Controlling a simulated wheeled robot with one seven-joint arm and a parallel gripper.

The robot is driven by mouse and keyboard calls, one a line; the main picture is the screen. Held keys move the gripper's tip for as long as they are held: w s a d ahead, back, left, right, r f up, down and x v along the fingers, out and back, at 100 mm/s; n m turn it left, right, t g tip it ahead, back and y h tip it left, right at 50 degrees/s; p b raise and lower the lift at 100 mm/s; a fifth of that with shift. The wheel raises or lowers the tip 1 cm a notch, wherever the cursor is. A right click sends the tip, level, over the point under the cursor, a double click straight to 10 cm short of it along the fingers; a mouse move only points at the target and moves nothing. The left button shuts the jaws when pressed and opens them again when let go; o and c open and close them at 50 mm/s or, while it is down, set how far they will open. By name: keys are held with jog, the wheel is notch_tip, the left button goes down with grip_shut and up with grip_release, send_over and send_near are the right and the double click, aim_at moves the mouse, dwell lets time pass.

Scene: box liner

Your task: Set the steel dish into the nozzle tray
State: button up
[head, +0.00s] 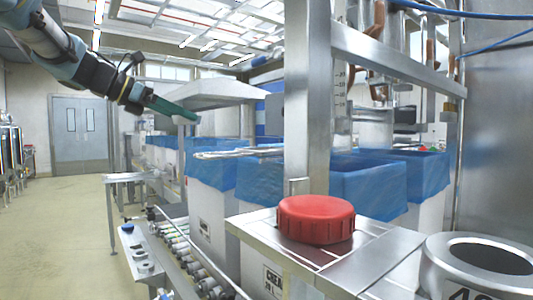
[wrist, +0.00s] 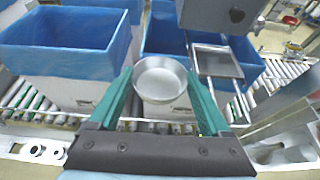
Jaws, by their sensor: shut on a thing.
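The steel dish (wrist: 160,82) is a round, shallow, shiny metal bowl. My gripper (wrist: 163,85) has green fingers, which are shut on the dish from its left and right sides in the wrist view. The dish looks empty and its open side faces the wrist camera. A rectangular steel tray (wrist: 217,62), which seems to be the nozzle tray, lies ahead and to the right of the dish, apart from it. In the head view my gripper (head: 176,109) is raised at upper left; the dish cannot be made out there.
Blue-lined white boxes (wrist: 65,60) stand on a roller conveyor (wrist: 35,102). In the head view, a steel post (head: 307,110) and a red cap (head: 316,219) on a steel ledge are near. A metal can (head: 480,265) stands at lower right. Floor at left is clear.

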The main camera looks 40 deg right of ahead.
jog(key=s+d+p, duration=0.1)
jog(key=s+d, duration=0.3)
jog(key=s+d+p, duration=0.1)
jog(key=s+d, duration=0.3)
jog(key=s, duration=0.1)
jog(key=s+d+r+p, duration=0.1)
jog(key=s+d, duration=0.3)
jog(key=s, duration=0.1)
jog(key=shift+s+d, duration=0.1)
jog(key=shift+d, duration=0.15)
jog(key=shift+s+d+f, duration=0.2)
jog(key=shift+s+d, duration=0.2)
jog(key=shift+s, duration=0.05)
jog(key=f, duration=0.2)
jog(key=shift+w+a+f, duration=0.1)
jog(key=shift+w+f, duration=0.1)
jog(key=shift+f, duration=0.15)
jog(key=shift+c, duration=0.7)
notch_tip(320, 180, down, 4)
jog(key=shift+r, duration=0.2)
jog(key=shift+s+f, duration=0.2)
jog(key=shift+f, duration=0.15)
jog(key=o, duration=1.3)
jog(key=b+v, duration=0.1)
jog(key=v, duration=1)
jog(key=shift+a+r, duration=0.25)
jog(key=shift+a, duration=0.1)
